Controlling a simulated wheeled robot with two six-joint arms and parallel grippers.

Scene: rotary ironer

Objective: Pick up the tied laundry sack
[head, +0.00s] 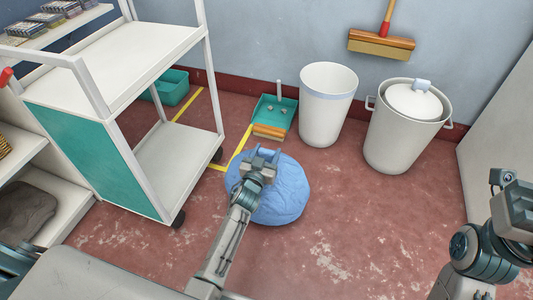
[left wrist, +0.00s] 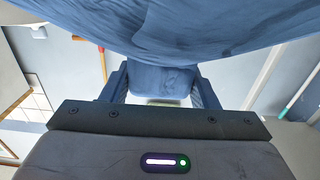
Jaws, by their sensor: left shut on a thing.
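The tied laundry sack (head: 285,198) is a round, light-blue cloth bundle in the middle of the head view. My left gripper (head: 264,155) is over its top and shut on the sack's tied neck. In the left wrist view the neck (left wrist: 160,80) sits between the two fingers of my left gripper (left wrist: 160,92), and the sack's body (left wrist: 200,35) fills the top. Whether the sack's underside touches the floor is hidden. My right arm shows at the right edge of the head view; its fingertips cannot be made out.
A white shelf cart (head: 165,165) on casters stands left of the sack. Behind the sack are a teal dustpan (head: 275,112), a white bin (head: 328,105) and a lidded grey pot (head: 400,140). A broom (head: 382,45) is at the wall. The red floor (head: 350,225) to the right is clear.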

